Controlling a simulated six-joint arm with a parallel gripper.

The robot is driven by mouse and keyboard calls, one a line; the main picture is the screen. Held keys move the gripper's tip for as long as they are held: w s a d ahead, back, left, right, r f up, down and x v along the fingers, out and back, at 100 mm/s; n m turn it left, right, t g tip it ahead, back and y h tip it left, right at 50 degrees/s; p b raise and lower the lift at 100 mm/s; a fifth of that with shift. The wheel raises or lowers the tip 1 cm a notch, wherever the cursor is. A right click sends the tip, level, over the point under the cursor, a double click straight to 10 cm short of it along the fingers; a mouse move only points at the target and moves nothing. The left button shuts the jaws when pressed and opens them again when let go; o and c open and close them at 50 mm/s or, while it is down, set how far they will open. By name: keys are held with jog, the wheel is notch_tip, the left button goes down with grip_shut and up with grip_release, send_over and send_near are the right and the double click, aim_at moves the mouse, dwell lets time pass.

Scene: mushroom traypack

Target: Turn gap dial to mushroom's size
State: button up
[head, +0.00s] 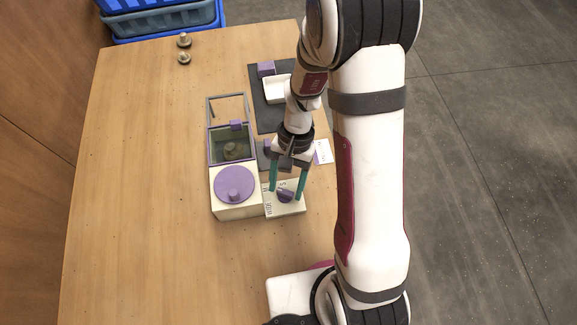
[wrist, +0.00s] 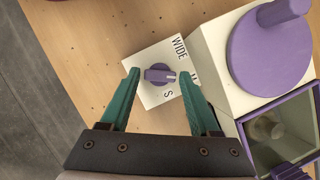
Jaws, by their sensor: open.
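The purple gap dial (head: 285,195) sits on a pale plate (wrist: 148,94) marked WIDE, M and S. In the wrist view the dial (wrist: 160,75) has a light mark at its right end, facing roughly the M, which a finger partly covers. My open gripper (head: 286,191) points down over the plate, its teal fingers on either side of the dial; I cannot tell whether they touch it. A brown mushroom (head: 231,150) lies in the dark, purple-rimmed chamber beside the plate; it also shows in the wrist view (wrist: 267,128).
A purple disc with a knob (head: 235,182) tops the pale box next to the plate. Two mushrooms (head: 184,58) stand at the far left. A white tray (head: 277,98) rests on a dark mat (head: 263,119). A blue crate (head: 165,22) stands behind. The table's left side is clear.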

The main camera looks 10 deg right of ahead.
jog(key=v, duration=1.5)
jog(key=shift+s+r, duration=0.1)
